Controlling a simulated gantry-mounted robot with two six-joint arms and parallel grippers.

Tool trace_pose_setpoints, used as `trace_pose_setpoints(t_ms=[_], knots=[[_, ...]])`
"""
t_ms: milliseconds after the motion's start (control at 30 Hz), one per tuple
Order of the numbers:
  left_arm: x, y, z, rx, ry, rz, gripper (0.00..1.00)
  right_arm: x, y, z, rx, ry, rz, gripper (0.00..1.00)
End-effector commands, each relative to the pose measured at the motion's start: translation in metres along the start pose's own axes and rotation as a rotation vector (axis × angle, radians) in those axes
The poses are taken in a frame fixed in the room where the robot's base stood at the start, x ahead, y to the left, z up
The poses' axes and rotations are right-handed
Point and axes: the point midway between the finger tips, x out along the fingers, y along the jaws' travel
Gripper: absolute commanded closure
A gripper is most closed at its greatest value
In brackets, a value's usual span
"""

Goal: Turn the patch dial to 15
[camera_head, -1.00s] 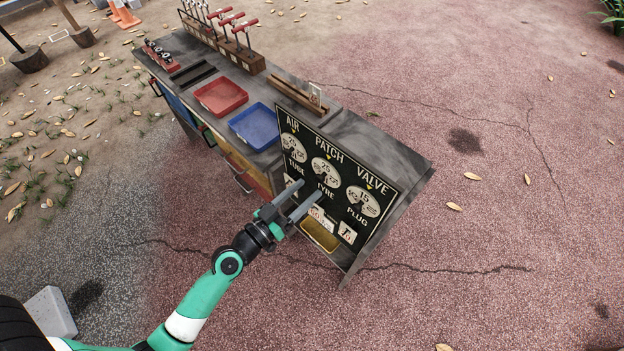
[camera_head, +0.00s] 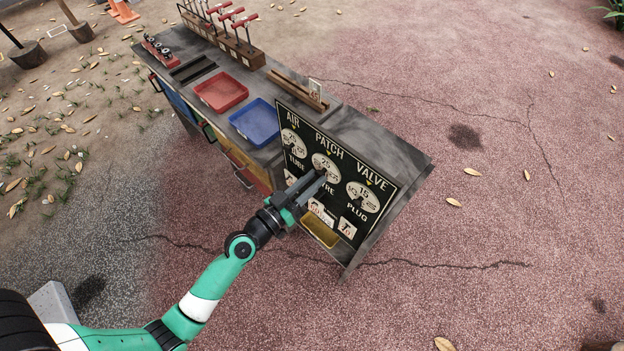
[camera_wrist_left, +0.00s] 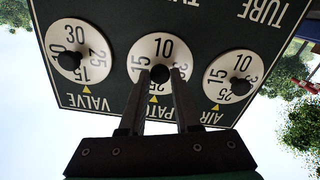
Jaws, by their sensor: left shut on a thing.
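The patch dial (camera_head: 325,162) is the white middle dial on the black panel (camera_head: 310,139), under the word PATCH and a small yellow marker. In the head view 25 shows at its top, by the marker. The upside-down left wrist view shows the dial (camera_wrist_left: 161,50) with 10 on the side away from the marker (camera_wrist_left: 153,99); the fingers hide other numbers. My left gripper (camera_head: 322,180) is at this dial, its fingers on either side of the dark knob (camera_wrist_left: 160,73), shut on it. My right gripper is not in view.
The air dial (camera_head: 293,143) and valve dial (camera_head: 363,196) flank the patch dial, with 15 at the valve dial's top. A yellow tray (camera_head: 320,231) and white cards (camera_head: 347,228) are below. Red (camera_head: 221,92) and blue (camera_head: 254,123) trays lie on the cart behind.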

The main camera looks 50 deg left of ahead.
Motion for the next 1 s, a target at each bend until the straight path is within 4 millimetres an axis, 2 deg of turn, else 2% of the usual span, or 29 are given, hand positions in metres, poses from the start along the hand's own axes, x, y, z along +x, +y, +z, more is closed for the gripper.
trace_pose_setpoints(t_ms=[267,467,1000], knots=[[-0.0001,0.0000,-0.0002,-0.029,0.000,0.000,1.00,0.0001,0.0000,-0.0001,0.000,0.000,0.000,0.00],[-0.0001,0.0000,-0.0003,-0.118,0.001,0.000,1.00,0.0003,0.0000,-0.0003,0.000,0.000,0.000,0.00],[0.0000,0.0000,-0.0007,-0.593,0.001,-0.001,1.00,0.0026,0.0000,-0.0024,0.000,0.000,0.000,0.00]])
